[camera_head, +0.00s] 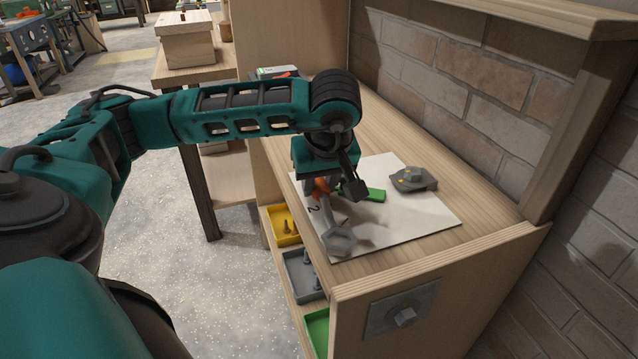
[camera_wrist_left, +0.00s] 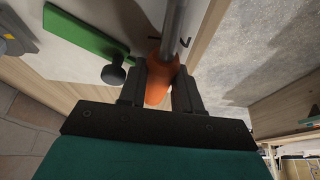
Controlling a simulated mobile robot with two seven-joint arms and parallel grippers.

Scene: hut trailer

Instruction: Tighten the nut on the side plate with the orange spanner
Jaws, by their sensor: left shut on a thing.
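The orange spanner has an orange grip (camera_wrist_left: 158,88) and a grey shaft that ends in a grey ring-shaped head (camera_head: 338,241). My left gripper (camera_head: 322,190) is shut on the orange grip, over the white sheet on the bench; the wrist view shows the grip between its two fingers (camera_wrist_left: 161,88). The head is near the front edge of the sheet; I cannot tell whether it touches it. The grey side plate (camera_head: 376,318) is on the bench's near end face, with a hex nut (camera_head: 404,316) on it, apart from the spanner. My right gripper is not in view.
A green bar (camera_head: 375,195) with a black knob (camera_wrist_left: 114,73) and a grey block with a bolt (camera_head: 413,180) are on the white sheet (camera_head: 415,222). Yellow (camera_head: 285,240), grey (camera_head: 296,262) and green trays (camera_head: 318,333) sit below the bench's left edge. A brick wall stands behind.

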